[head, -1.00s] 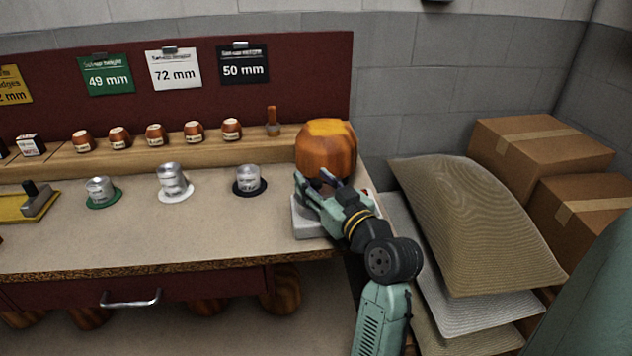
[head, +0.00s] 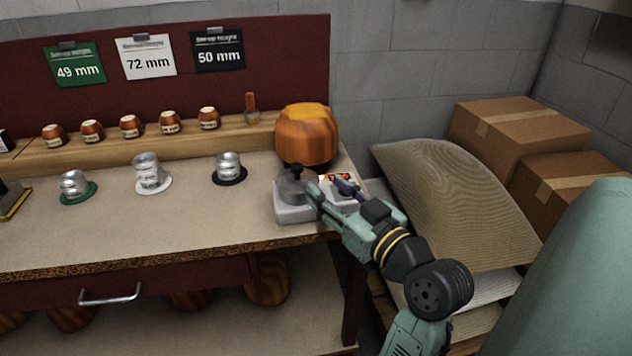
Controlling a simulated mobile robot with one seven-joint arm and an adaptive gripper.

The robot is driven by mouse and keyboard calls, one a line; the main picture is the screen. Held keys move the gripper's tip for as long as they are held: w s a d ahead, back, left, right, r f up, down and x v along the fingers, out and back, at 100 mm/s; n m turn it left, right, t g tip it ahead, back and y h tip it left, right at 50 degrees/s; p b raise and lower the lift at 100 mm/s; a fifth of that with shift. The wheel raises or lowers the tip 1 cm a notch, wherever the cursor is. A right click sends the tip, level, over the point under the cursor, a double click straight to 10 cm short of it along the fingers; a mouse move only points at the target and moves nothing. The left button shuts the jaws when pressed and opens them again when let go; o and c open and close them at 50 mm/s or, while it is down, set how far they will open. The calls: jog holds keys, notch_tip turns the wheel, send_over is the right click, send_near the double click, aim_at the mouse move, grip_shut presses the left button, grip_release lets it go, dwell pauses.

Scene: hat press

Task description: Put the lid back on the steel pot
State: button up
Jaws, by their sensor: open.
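A round grey lid (head: 293,188) with a dark knob (head: 295,171) sits at the left of a pale grey unit (head: 296,213) on the bench's right end. I cannot make out the steel pot's wall apart from the lid, so I cannot tell how the lid is seated. My gripper (head: 327,188) is open and empty, just right of the lid. Its fingers point up and left and hide part of the unit. One fingertip is close to the lid's right edge; I cannot tell whether it touches.
A large wooden block (head: 307,135) stands right behind the unit. Red marks show on a small panel (head: 341,177) beyond my fingers. Metal cylinders stand on green, white and black (head: 230,180) discs to the left. Stacked sacks (head: 455,200) and cartons (head: 520,138) fill the right.

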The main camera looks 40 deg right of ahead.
jog(key=shift+s+a, duration=0.1)
jog(key=shift+s, duration=0.25)
